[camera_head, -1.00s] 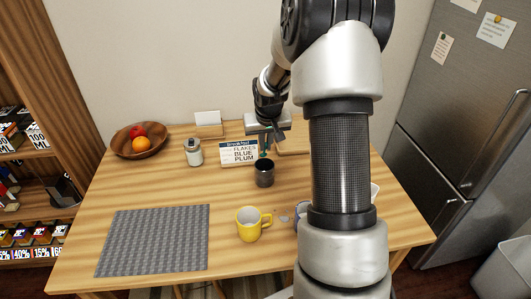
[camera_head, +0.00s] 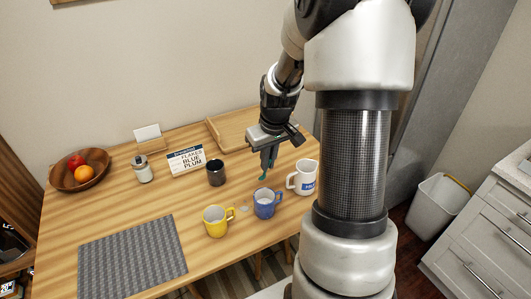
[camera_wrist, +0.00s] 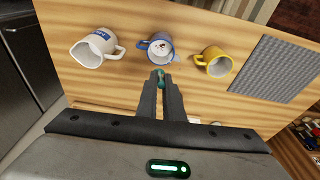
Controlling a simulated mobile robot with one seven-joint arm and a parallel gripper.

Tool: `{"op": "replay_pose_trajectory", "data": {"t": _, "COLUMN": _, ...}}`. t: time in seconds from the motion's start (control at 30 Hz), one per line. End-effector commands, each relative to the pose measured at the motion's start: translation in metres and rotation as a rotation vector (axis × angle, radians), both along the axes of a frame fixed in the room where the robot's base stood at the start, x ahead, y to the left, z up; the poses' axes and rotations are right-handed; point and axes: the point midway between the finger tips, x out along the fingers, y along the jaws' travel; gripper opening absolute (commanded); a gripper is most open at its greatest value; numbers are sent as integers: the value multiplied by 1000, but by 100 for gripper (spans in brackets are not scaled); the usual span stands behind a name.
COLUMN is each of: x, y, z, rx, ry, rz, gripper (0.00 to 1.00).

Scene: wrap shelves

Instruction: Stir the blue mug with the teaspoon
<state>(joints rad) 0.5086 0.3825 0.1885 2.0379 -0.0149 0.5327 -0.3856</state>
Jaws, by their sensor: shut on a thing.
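The blue mug (camera_head: 265,204) stands upright on the table between the yellow mug and the white mug. It also shows in the wrist view (camera_wrist: 155,51), where its opening faces the camera and something whitish with dark specks shows inside. My gripper (camera_head: 266,168) is above and just behind the blue mug. It is shut on a teal-handled thing, seemingly the teaspoon (camera_wrist: 160,76), which points down toward the mug. The spoon's lower end (camera_head: 262,178) appears above the mug's rim, apart from it; its bowl cannot be made out clearly.
A yellow mug (camera_head: 215,222) stands left of the blue mug, a white mug (camera_head: 306,177) right, a black cup (camera_head: 216,173) behind left. A grey mat (camera_head: 130,258), a wooden bowl of fruit (camera_head: 79,170), a jar (camera_head: 143,169), a sign (camera_head: 186,160) and a wooden tray (camera_head: 232,132) are also there.

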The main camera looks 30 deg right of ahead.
Motion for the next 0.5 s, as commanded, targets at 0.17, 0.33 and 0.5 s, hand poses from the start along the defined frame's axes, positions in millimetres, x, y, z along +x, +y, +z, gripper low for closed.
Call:
{"op": "replay_pose_trajectory", "data": {"t": 0.17, "x": -5, "y": 2, "z": 2, "rx": 4, "ry": 7, "rz": 15, "gripper": 0}}
{"op": "replay_pose_trajectory", "data": {"t": 0.33, "x": -9, "y": 2, "z": -3, "rx": 3, "ry": 7, "rz": 16, "gripper": 0}}
{"op": "replay_pose_trajectory", "data": {"t": 0.5, "x": -15, "y": 1, "z": -12, "rx": 3, "ry": 7, "rz": 15, "gripper": 0}}
